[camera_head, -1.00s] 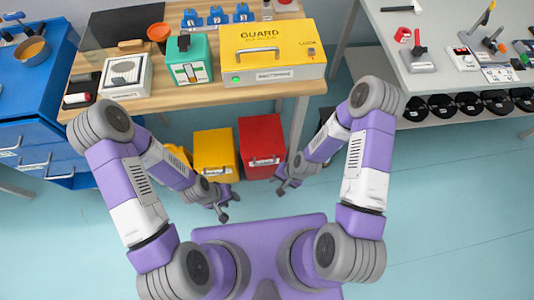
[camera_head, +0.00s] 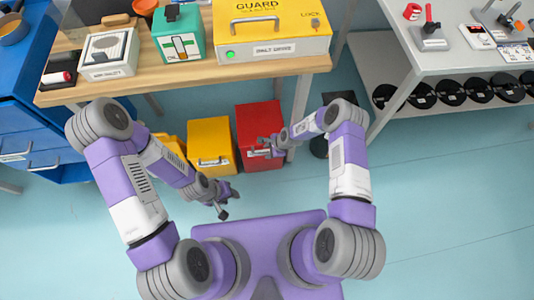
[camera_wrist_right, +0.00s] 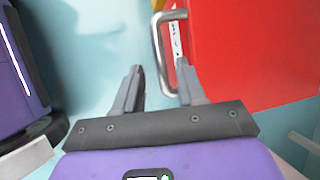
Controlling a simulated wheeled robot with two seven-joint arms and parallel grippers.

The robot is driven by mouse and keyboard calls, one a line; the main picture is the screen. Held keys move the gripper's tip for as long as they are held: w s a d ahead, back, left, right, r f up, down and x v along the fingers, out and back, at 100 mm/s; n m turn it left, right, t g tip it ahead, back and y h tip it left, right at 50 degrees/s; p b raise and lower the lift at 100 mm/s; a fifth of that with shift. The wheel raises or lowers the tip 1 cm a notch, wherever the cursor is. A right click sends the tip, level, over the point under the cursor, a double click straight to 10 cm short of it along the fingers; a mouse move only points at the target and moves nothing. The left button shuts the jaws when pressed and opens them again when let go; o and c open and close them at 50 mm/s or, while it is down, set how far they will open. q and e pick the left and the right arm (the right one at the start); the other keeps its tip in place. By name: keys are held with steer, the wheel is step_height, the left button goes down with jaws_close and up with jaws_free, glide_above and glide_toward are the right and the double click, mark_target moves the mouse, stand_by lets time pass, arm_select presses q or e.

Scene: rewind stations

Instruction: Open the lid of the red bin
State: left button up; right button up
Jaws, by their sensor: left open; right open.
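The red bin (camera_head: 259,118) stands on the floor under the front edge of the wooden bench, its lid shut as far as I can see. Its metal handle (camera_wrist_right: 158,48) is on the front and lies just beyond my right fingertips in the right wrist view. My right gripper (camera_head: 266,146) is open and empty in front of the bin and hides part of its front; it also shows in the wrist view (camera_wrist_right: 160,86), where the handle's bar is roughly in line with the gap between the fingers. My left gripper (camera_head: 228,204) is open and empty, lower and to the left.
A yellow bin (camera_head: 210,138) stands left of the red bin, with another yellow bin (camera_head: 173,146) partly hidden by my left arm. The wooden bench (camera_head: 180,77) overhangs behind, a bench leg (camera_head: 301,100) close on the right. The floor (camera_head: 430,210) at right is clear.

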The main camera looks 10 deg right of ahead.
steer(key=shift+b+x, duration=0.3)
steer(key=shift+x, duration=0.85)
jaws_close()
